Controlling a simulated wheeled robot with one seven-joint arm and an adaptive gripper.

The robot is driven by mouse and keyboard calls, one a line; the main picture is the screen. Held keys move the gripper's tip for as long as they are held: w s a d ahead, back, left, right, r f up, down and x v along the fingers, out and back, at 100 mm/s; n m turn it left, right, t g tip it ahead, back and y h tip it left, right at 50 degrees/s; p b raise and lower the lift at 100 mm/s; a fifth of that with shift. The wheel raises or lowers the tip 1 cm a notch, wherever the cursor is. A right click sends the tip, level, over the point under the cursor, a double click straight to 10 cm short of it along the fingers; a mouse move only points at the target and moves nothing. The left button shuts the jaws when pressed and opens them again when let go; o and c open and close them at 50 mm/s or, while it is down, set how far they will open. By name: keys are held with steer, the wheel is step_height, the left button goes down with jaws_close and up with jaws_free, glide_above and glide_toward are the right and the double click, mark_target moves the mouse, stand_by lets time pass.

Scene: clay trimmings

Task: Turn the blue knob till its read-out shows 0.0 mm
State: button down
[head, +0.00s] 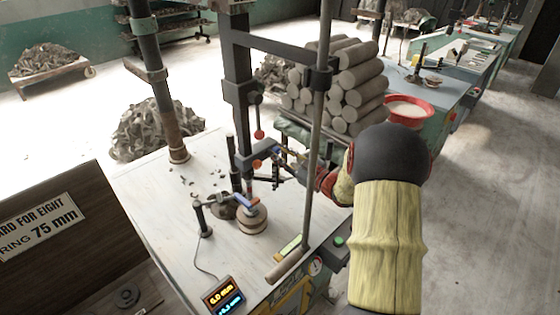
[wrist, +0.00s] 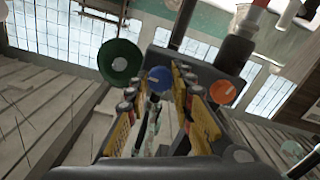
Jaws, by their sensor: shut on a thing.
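The blue knob (wrist: 158,79) has a pale pointer line on its face. In the wrist view it sits between the two yellow-sided fingers of my gripper (wrist: 157,88), which is shut on it. A green knob (wrist: 120,61) is to its left and an orange knob (wrist: 223,91) to its right. In the head view my gripper (head: 281,155) is at the dark machine head, and the blue knob is mostly hidden there. The read-out (head: 223,296) stands at the table's front, with a yellow line above a blue line. Its blue digits are too small to read surely.
A dark post and a grey upright rod (head: 318,150) stand close to my arm. A round clay piece (head: 252,222) sits below the head on the pale table (head: 150,190). A lever with a red ball (head: 259,134) hangs above. Clay logs (head: 360,80) are stacked behind.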

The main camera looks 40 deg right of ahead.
steer(key=n+b, duration=0.5)
steer(key=b, duration=0.1)
steer(key=n+b, duration=0.5)
steer(key=b, duration=0.1)
steer(key=n+b, duration=0.4)
steer(key=b, duration=0.2)
steer(key=shift+f+n, duration=0.25)
steer(key=shift+n, duration=0.15)
steer(key=c, duration=1.7)
jaws_free()
steer(key=shift+r, duration=0.1)
steer(key=shift+o, duration=0.8)
steer(key=shift+s, duration=0.15)
